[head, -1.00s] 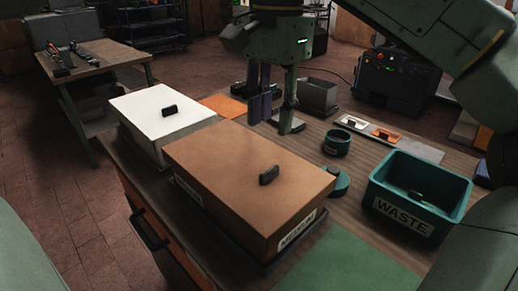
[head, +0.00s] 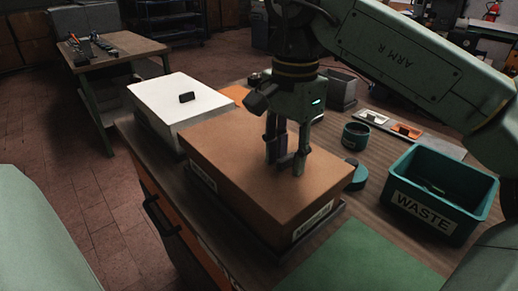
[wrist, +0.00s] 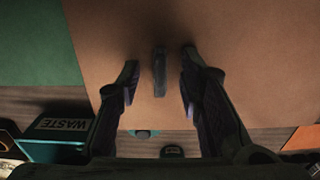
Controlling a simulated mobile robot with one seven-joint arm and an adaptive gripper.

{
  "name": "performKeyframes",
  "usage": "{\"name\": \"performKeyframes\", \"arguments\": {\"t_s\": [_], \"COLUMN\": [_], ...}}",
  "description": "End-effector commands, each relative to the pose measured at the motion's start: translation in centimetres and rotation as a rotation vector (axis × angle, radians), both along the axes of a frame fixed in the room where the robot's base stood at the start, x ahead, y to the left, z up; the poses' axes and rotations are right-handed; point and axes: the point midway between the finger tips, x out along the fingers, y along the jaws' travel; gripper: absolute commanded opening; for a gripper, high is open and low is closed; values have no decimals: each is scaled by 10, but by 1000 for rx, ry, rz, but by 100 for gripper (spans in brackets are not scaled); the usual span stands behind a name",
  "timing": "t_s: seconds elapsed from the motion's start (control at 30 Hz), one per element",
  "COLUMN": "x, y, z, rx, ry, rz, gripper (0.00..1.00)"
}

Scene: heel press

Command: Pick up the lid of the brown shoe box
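The brown shoe box (head: 235,205) sits on the workbench with its brown lid (head: 225,145) on top. The lid's dark handle (wrist: 160,72) shows in the wrist view, between my two fingers. My gripper (head: 287,162) is over the lid, pointing down. It also shows in the wrist view (wrist: 160,75), open, with a gap on each side of the handle. In the head view my fingers hide the handle. I cannot tell how far the fingertips are above the lid.
A white box (head: 175,100) stands close behind the brown box at left. A teal WASTE bin (head: 440,195) stands at right, with a small teal pot (head: 355,136) nearer the box. A green mat (head: 360,260) lies in front. A side table (head: 115,52) stands back left.

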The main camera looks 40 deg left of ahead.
Motion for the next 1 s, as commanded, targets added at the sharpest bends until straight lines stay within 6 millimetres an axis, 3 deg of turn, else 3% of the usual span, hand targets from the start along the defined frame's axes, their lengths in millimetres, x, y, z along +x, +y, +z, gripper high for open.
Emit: {"name": "performKeyframes", "arguments": {"t_s": [0.17,0.67,1.0], "x": [0,0,0], "y": [0,0,0], "z": [0,0,1], "rx": [0,0,0], "ry": [0,0,0], "rz": [0,0,0], "gripper": [33,0,0]}}
